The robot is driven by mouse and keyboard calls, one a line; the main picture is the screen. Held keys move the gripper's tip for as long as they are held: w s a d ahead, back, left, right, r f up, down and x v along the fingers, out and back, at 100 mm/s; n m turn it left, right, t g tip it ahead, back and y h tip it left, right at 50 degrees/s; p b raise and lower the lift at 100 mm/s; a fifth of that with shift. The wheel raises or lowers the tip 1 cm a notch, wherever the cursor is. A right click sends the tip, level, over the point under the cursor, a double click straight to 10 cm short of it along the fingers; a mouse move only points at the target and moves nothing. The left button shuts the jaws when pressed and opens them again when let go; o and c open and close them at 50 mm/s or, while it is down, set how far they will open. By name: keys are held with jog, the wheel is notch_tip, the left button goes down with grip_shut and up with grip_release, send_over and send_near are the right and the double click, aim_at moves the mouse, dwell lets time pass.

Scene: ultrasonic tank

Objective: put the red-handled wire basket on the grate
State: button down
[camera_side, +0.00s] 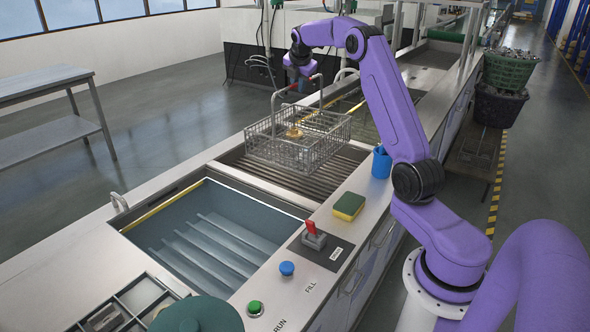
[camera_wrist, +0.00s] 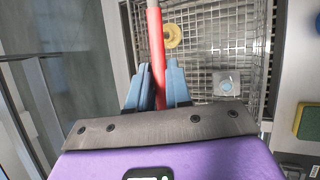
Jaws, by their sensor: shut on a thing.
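The wire basket (camera_side: 300,142) is a grey mesh box with tall bent handles. It is over the far part of the slatted grate (camera_side: 258,172) between the two tanks, and looks level. I cannot tell whether its bottom touches the slats. My gripper (camera_side: 290,84) is shut on the basket's red handle grip, high above the mesh. In the wrist view the blue fingers (camera_wrist: 158,84) close on both sides of the red handle (camera_wrist: 155,40). The basket's mesh (camera_wrist: 205,55) shows below, holding a brass ring (camera_wrist: 173,36) and a small pale square piece (camera_wrist: 227,84).
A water-filled tank (camera_side: 215,235) lies in front of the grate, and another tank (camera_side: 362,118) lies behind it. On the right ledge stand a blue cup (camera_side: 381,162), a yellow-green sponge (camera_side: 349,206), a red-handled switch (camera_side: 312,234) and buttons.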

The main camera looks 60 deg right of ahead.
jog(key=shift+s+d, duration=0.1)
jog(key=shift+d, duration=0.3)
jog(key=shift+d+f, duration=0.1)
jog(key=shift+f, duration=0.15)
notch_tip(320, 180, down, 9)
jog(key=shift+f, duration=0.2)
jog(key=c, duration=1.1)
grip_release()
jog(key=shift+s+f, duration=0.1)
jog(key=shift+f, duration=0.05)
jog(key=shift+o, duration=0.2)
